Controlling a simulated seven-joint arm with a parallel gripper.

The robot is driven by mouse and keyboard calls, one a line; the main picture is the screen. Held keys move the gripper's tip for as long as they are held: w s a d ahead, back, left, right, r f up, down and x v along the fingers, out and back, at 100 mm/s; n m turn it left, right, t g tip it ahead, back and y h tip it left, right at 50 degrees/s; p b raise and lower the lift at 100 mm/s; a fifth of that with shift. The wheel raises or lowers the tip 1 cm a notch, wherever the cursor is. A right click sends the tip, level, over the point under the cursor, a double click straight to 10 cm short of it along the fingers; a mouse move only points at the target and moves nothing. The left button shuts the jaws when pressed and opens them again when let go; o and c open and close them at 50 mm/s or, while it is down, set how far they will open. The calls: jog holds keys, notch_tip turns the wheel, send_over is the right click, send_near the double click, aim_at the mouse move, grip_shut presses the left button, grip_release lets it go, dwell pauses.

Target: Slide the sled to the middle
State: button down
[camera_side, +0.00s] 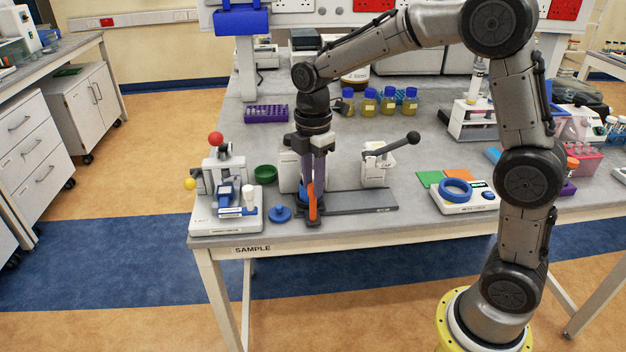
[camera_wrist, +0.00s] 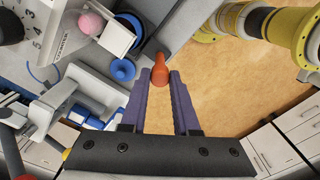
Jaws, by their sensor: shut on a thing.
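The sled's orange handle (camera_side: 312,207) stands at the left end of a dark grey rail (camera_side: 355,201) that lies along the bench's front edge. A bit of blue (camera_side: 303,196) shows beside the handle, at the sled's base. My gripper (camera_side: 314,185) points down over the handle with its purple fingers shut on it. In the wrist view the orange handle (camera_wrist: 158,72) shows between the fingertips (camera_wrist: 162,82). The sled's body is mostly hidden by the fingers. The rail to the right of the handle is bare.
A white device with red and yellow knobs (camera_side: 225,190), a blue knobbed disc (camera_side: 281,214) and a green bowl (camera_side: 265,174) stand left of the rail. A white box with a black lever (camera_side: 378,165) stands behind it. A white instrument with a blue ring (camera_side: 456,190) is to the right.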

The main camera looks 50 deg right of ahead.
dwell(0.4)
jog(key=s+d, duration=0.6)
jog(key=c, duration=0.7)
grip_release()
jog(key=shift+o, duration=0.2)
notch_tip(320, 180, up, 14)
